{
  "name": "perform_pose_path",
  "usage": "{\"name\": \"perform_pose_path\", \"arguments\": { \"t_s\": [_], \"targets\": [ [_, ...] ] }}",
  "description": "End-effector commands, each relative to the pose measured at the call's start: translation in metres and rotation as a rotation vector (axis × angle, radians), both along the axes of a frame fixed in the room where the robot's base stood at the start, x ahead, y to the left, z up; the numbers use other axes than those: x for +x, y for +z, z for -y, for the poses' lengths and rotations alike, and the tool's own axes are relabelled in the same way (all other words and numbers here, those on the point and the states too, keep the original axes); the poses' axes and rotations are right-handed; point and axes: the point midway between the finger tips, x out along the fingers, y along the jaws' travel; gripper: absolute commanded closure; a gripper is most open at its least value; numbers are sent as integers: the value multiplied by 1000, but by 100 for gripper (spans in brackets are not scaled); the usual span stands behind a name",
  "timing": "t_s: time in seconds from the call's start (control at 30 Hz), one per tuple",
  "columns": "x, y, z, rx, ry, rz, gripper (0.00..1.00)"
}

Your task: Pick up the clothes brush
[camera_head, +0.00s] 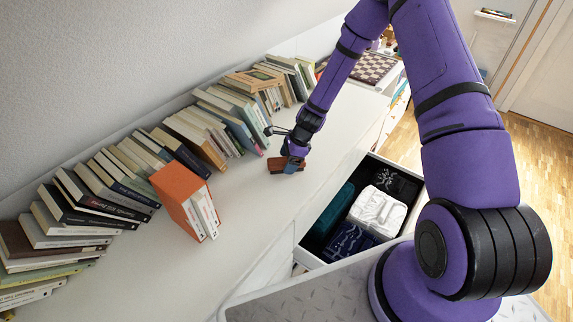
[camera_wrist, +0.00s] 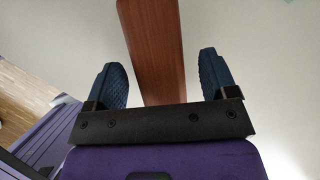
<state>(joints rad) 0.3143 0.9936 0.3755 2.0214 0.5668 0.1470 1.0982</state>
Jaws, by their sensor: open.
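The clothes brush (camera_head: 277,165) appears as a small reddish-brown wooden block on the white dresser top in the head view. In the wrist view its long wooden body (camera_wrist: 154,45) lies between my two fingers, with a gap on each side. My gripper (camera_head: 293,165) is at the brush in the head view, low over the surface. In the wrist view my gripper (camera_wrist: 162,78) is open, with one blue fingertip on each side of the wood. The near end of the brush is hidden behind the black gripper bar. I cannot tell its bristles.
A long row of books (camera_head: 205,125) leans along the wall behind. An orange box file (camera_head: 182,195) stands to the left. An open drawer (camera_head: 310,259) with folded clothes lies below to the right. A chessboard (camera_head: 371,67) is at the far end. The dresser top (camera_head: 255,215) is clear nearby.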

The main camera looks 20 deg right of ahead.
Motion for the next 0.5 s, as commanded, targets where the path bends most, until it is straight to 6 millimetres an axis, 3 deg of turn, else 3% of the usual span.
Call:
{"name": "perform_pose_path", "arguments": {
  "t_s": [0.1, 0.37, 0.4, 0.5],
  "targets": [
    [1, -9, -4, 1, 0, -1, 21],
    [1, -12, -5, 0, 0, 0, 21],
    [1, -12, -5, 0, 0, 0, 24],
    [1, -12, -5, 0, 0, 0, 47]
  ]
}}
